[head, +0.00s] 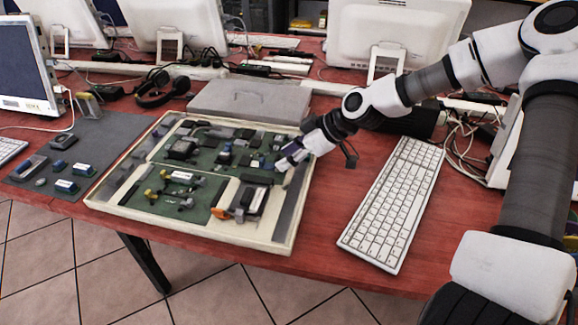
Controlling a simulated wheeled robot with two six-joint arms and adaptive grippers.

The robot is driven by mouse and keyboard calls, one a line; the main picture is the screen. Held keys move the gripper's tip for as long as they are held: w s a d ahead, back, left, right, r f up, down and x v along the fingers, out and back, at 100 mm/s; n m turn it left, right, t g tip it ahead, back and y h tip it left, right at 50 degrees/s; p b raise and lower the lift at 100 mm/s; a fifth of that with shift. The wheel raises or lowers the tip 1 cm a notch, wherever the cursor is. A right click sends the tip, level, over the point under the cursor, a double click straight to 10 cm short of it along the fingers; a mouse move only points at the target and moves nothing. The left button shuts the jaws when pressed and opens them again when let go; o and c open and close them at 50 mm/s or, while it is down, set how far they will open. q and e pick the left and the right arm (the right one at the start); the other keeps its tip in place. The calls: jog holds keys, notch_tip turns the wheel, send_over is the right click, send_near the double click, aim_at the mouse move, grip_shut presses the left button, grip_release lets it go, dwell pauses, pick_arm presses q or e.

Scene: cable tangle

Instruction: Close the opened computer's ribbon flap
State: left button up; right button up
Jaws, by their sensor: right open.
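The opened computer (145,215) is a shallow beige case lying flat on the red table, with green circuit boards and many small parts inside. A white-and-dark part (243,198) with an orange piece (219,213) beside it sits near the front right of the board. The ribbon flap is too small for me to pick out surely. My right gripper (284,163) reaches in from the right, over the case's right side near the back board. It is open, and no object shows between its fingers. I cannot tell if it touches anything. My left gripper is out of view.
A white keyboard (395,205) lies right of the case. A flat grey panel (250,103) and headphones (160,89) lie behind it. A dark mat (108,128) with loose parts is at the left. Monitors (392,35) and tangled cables line the back. The table's front edge is close to the case.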

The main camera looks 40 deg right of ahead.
jog(key=shift+r, duration=0.1)
grip_shut()
